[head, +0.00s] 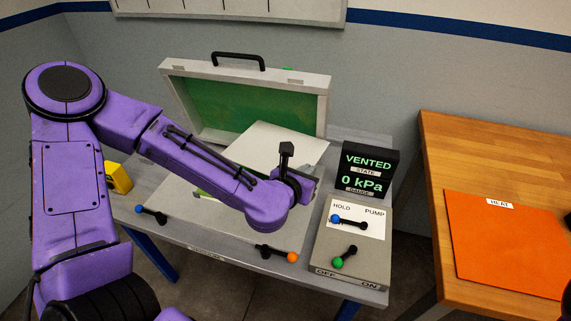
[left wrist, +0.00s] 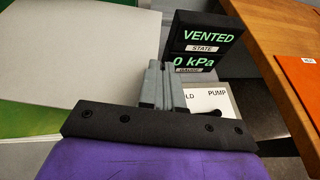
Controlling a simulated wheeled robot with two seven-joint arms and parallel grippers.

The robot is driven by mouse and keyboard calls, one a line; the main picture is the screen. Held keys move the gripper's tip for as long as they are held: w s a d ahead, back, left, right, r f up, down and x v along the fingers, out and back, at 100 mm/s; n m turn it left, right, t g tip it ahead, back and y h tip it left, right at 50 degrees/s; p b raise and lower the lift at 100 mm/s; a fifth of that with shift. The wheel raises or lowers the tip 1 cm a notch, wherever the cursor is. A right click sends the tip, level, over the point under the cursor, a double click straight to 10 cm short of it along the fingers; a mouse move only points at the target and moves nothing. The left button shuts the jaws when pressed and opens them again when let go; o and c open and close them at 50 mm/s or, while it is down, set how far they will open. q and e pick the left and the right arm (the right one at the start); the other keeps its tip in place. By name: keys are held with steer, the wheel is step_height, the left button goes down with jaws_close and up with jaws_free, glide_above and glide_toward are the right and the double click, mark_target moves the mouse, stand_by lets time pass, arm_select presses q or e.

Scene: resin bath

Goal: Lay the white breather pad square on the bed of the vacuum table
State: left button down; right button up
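The white breather pad (head: 280,143) shows behind my left forearm, set at an angle to the bed and overlapping the foot of the open lid in the picture. It fills the upper left of the left wrist view (left wrist: 85,50). My left gripper (head: 306,184) is at the pad's near right part. Its grey fingers (left wrist: 162,86) are close together at the pad's edge and look shut on it; the contact itself is hidden. The vacuum table's grey bed (head: 190,215) lies below, partly covered by my arm. My right gripper is not clearly in view.
The green-lined lid (head: 230,105) stands open behind. A display (head: 367,172) reads VENTED, 0 kPa. Right of the bed is a switch box (head: 330,258). Levers with blue (head: 139,209) and orange (head: 292,257) knobs sit at the front. An orange HEAT mat (head: 510,240) lies on the wooden bench.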

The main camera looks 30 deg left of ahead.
arm_select(q)
steer(key=a+f+y+b, duration=0.1)
steer(key=a+f+b, duration=0.2)
steer(key=f, duration=0.1)
steer(key=a+f+n+y+b, duration=0.1)
steer(key=a+f+b, duration=0.1)
steer(key=a+f, duration=0.1)
steer(key=a+f+n+y+b, duration=0.1)
steer(key=a+f+b, duration=0.2)
steer(key=a+f, duration=0.1)
steer(key=shift+s+a+f+b, duration=0.1)
steer(key=shift+a+f+b, duration=0.05)
steer(key=shift+f+b, duration=0.15)
steer(key=shift+f, duration=0.2)
steer(key=shift+r, duration=0.1)
steer(key=shift+b, duration=0.3)
stand_by(0.4)
